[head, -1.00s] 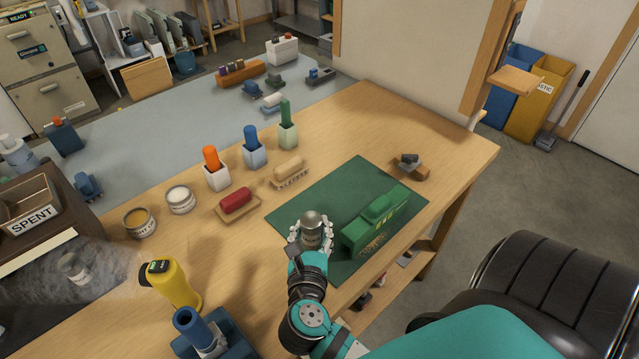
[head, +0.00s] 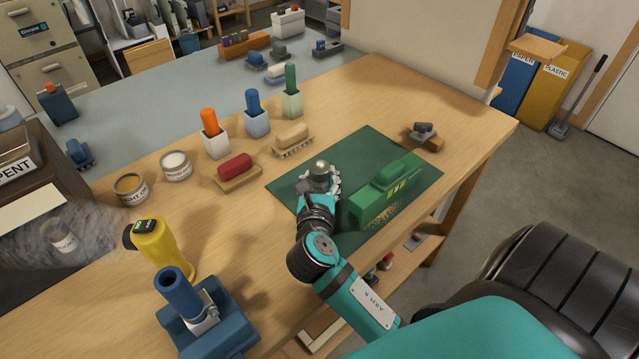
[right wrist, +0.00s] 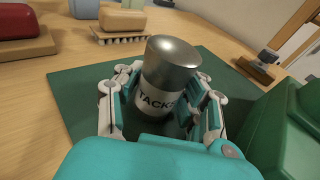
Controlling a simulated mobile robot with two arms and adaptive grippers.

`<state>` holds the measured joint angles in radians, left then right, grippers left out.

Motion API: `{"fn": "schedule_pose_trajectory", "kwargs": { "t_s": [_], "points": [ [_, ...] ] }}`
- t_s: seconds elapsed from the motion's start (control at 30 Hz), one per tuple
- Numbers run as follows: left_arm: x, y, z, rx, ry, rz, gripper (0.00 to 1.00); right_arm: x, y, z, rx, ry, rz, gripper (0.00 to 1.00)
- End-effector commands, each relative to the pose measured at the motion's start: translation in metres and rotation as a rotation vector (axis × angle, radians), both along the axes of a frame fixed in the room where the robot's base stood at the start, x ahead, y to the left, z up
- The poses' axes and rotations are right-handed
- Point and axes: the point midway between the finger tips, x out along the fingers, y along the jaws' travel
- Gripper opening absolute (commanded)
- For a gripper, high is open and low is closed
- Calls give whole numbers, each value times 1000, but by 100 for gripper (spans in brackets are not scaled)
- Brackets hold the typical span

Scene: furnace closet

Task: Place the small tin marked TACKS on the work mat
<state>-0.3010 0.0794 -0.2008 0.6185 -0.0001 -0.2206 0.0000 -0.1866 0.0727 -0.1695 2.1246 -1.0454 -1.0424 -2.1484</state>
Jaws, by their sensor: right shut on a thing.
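In the head view the tin (head: 320,170) and the right gripper (head: 322,182) are over the left part of the green work mat (head: 370,150). The tin looks slightly tilted in the wrist view. I cannot tell whether its base touches the mat. My left gripper is not in view.
The mat's back portion is clear.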

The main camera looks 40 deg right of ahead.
Motion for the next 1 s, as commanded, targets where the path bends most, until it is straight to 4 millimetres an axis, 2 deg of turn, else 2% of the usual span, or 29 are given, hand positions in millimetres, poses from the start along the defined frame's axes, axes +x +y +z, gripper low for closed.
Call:
{"fn": "schedule_pose_trajectory", "kwargs": {
  "t_s": [0.27,0.3,0.5,0.83,1.0],
  "points": [
    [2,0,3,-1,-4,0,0,0,0,0,0,1,0,1],
    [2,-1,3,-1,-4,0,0,0,0,-1,1,2,0,38],
    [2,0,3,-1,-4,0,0,0,0,-1,1,1,0,63],
    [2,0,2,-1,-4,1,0,-1,1,2,2,0,1,63],
    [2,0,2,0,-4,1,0,-19,17,5,3,3,3,63]
  ]
}}
